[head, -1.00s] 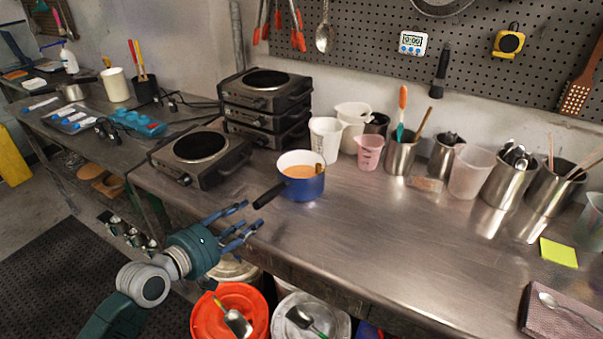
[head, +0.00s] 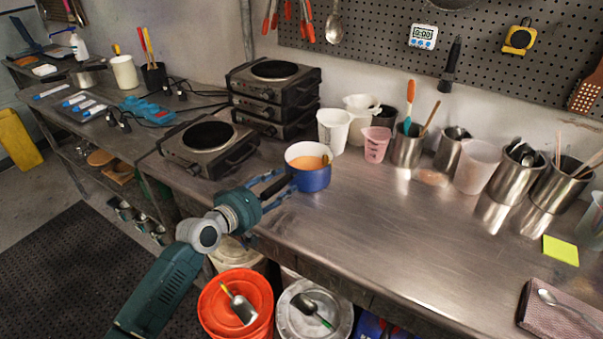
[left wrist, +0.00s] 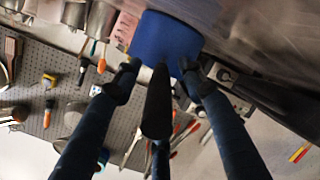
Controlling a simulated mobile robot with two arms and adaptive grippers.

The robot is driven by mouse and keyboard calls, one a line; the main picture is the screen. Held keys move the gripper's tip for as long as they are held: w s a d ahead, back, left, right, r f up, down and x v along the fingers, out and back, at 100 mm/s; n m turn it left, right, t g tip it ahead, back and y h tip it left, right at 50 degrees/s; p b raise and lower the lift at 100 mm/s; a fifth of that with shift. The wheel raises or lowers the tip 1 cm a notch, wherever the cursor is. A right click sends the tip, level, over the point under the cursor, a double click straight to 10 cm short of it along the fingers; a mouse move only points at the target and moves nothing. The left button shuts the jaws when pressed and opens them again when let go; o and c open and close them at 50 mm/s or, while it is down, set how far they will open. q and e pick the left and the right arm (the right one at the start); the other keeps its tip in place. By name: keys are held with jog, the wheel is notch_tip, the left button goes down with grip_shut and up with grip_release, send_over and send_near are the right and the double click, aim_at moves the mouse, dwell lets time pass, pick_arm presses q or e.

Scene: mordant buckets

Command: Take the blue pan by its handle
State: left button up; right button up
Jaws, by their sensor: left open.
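The blue pan (head: 312,177) stands upright on the steel counter, with orange liquid inside and a white inner wall. Its black handle (head: 277,187) points toward the front left. My left gripper (head: 280,186) is open at the handle, with its fingers on either side of it in the head view. In the left wrist view, the blue pan (left wrist: 165,42) is straight ahead, and the black handle (left wrist: 157,105) lies between the spread fingers of my left gripper (left wrist: 155,80). I cannot tell whether any finger touches the handle. My right gripper is not in view.
A single hot plate (head: 208,145) sits left of the pan, with stacked hot plates (head: 272,98) behind. A white beaker (head: 333,130) and a pink cup (head: 376,144) stand close behind the pan.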

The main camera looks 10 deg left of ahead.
pick_arm(q)
jog(key=shift+s, duration=0.1)
grip_shut()
jog(key=shift+r, duration=0.35)
jog(key=shift+f, duration=0.1)
